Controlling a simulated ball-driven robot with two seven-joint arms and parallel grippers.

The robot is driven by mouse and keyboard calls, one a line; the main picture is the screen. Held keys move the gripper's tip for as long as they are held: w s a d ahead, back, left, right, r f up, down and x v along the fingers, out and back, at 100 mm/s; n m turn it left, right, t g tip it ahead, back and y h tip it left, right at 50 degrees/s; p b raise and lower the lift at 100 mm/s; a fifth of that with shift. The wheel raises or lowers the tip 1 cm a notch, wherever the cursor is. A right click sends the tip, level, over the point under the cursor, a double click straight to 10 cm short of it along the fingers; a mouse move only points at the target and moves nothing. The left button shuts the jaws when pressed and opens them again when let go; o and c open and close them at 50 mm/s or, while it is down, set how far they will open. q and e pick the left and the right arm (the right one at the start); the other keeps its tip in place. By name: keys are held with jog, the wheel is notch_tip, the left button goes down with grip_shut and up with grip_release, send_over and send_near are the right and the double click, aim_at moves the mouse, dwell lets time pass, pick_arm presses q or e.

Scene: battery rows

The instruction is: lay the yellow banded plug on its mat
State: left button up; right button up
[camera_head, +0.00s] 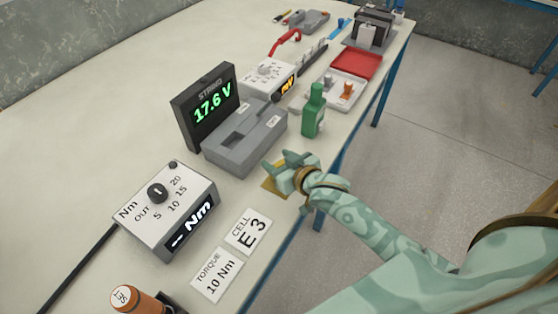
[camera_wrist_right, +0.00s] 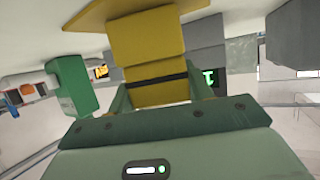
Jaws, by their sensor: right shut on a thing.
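The yellow plug (camera_wrist_right: 150,35) with a dark band fills the middle of the right wrist view. My right gripper (camera_wrist_right: 157,92) is shut on it, one finger on each side near the band. The yellow mat (camera_wrist_right: 85,27) shows behind the plug's far end; I cannot tell whether the plug touches it. In the head view the mat (camera_head: 270,187) lies near the table's right edge, and my right gripper (camera_head: 283,163) is right over it, hiding part of it. My left gripper is not in view.
A grey cradle block (camera_head: 245,140) stands just left of my right gripper, with the 17.6 V display (camera_head: 208,105) behind it. A green bottle (camera_head: 314,112) stands close by, farther along the edge. White CELL (camera_head: 248,232) and TORQUE (camera_head: 217,275) cards lie nearer.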

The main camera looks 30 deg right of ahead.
jog(key=o, duration=1)
jog(key=shift+f, duration=0.15)
jog(key=shift+s+r, duration=0.15)
jog(key=shift+r, duration=0.1)
jog(key=p+v, duration=0.3)
jog(key=v, duration=0.8)
jog(key=shift+s, duration=0.35)
jog(key=shift+d, duration=0.1)
